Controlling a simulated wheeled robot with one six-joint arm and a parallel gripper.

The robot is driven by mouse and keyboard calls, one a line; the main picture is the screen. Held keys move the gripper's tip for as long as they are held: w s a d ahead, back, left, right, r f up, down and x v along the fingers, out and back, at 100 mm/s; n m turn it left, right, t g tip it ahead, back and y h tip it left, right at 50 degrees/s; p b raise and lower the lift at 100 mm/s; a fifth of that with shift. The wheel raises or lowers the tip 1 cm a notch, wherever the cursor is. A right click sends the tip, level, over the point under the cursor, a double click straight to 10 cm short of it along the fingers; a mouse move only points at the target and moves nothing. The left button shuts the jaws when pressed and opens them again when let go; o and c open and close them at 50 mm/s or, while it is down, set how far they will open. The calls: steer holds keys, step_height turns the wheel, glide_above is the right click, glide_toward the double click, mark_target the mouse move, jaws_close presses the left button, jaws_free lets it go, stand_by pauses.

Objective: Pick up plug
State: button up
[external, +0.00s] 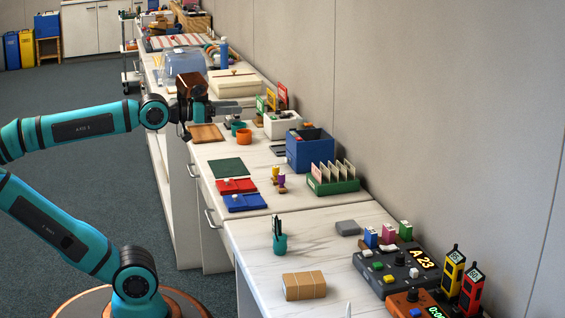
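I cannot make out a plug in the external view; it may be hidden or too small to tell. My gripper (222,107) is above the far part of the long counter (205,170), beside a cream box (235,84) and near a brown wooden tray (206,133). The fingers are small and dark, partly merged with the wrist, and I cannot see whether they are apart or whether anything is between them.
Green and orange cups (243,136), a blue bin (309,152) and a green card rack (333,180) stand on the counter. Red and blue boxes (243,201) lie nearer.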

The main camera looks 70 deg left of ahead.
stand_by(0.3)
steer(key=o, duration=0.5)
steer(key=shift+o, duration=0.2)
steer(key=n+g, duration=0.4)
steer(key=g, duration=1.3)
glide_above(280, 235)
step_height(280, 235, down, 14)
steer(key=f, duration=1.1)
steer(key=shift+s+a+f, duration=0.15)
steer(key=shift+s+f, duration=0.15)
steer(key=shift+s, duration=0.05)
steer(key=shift+w+f, duration=0.2)
steer(key=shift+f, duration=1.15)
steer(key=shift+w+f, duration=0.2)
steer(key=shift+f, duration=1.15)
